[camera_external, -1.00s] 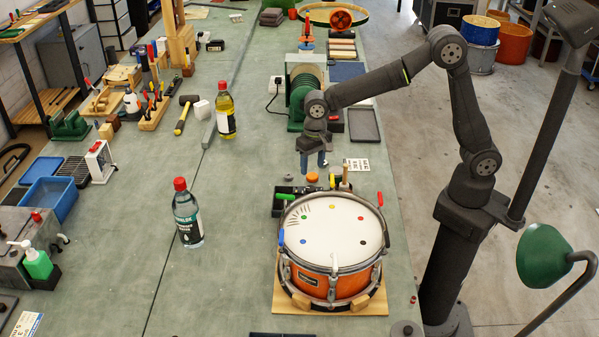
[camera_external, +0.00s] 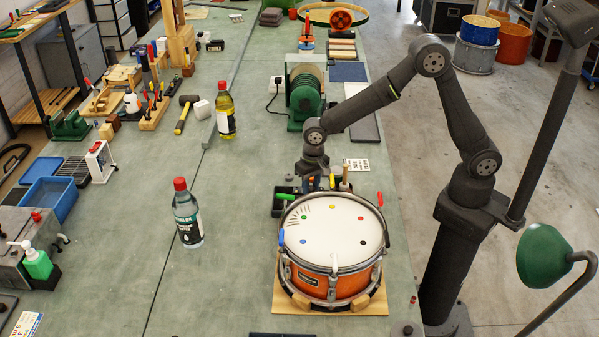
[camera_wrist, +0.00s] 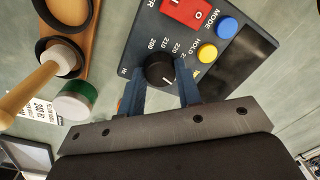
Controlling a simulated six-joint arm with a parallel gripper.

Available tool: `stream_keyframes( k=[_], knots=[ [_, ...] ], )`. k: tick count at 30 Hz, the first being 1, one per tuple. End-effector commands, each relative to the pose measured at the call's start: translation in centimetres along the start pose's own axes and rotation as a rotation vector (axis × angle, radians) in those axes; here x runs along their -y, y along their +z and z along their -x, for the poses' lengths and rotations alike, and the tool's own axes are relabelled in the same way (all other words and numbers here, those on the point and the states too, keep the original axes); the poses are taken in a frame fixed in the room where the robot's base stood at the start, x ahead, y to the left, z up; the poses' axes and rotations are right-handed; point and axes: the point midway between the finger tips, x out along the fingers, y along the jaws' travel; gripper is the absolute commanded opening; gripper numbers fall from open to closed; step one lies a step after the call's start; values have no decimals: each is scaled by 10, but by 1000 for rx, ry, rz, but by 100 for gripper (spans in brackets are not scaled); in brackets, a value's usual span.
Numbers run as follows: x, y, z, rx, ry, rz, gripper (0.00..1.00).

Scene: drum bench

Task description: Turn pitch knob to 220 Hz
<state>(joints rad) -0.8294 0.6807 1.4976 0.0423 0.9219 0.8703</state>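In the wrist view, a round black pitch knob (camera_wrist: 160,70) sits on a dark blue-grey panel (camera_wrist: 135,50). Numbers around it include 200, 210 and 220; a small white mark shows on the knob, but I cannot tell which number it points to. My gripper (camera_wrist: 162,88) has its two blue fingers apart, one on each side of the knob, with slight gaps seeming to show. In the external view, my gripper (camera_external: 315,184) is low over the bench just behind the drum (camera_external: 330,240). It hides the knob there.
The panel also has a red switch (camera_wrist: 187,12), a yellow button (camera_wrist: 207,53), a blue button (camera_wrist: 227,27) and a dark display (camera_wrist: 242,65). A wooden-handled tool (camera_wrist: 28,93) stands nearby. A clear bottle (camera_external: 187,215) stands left of the drum; the bench between them is clear.

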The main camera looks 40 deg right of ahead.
Motion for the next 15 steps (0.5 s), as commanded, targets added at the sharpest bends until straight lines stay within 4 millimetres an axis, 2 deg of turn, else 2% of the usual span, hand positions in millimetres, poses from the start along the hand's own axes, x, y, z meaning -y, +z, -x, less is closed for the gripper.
stream_keyframes(
  k=[1,3,15],
  knots=[
    [0,0,0,0,0,0,20],
    [0,0,0,0,-1,0,9],
    [0,0,0,4,-1,72,9]
  ],
)
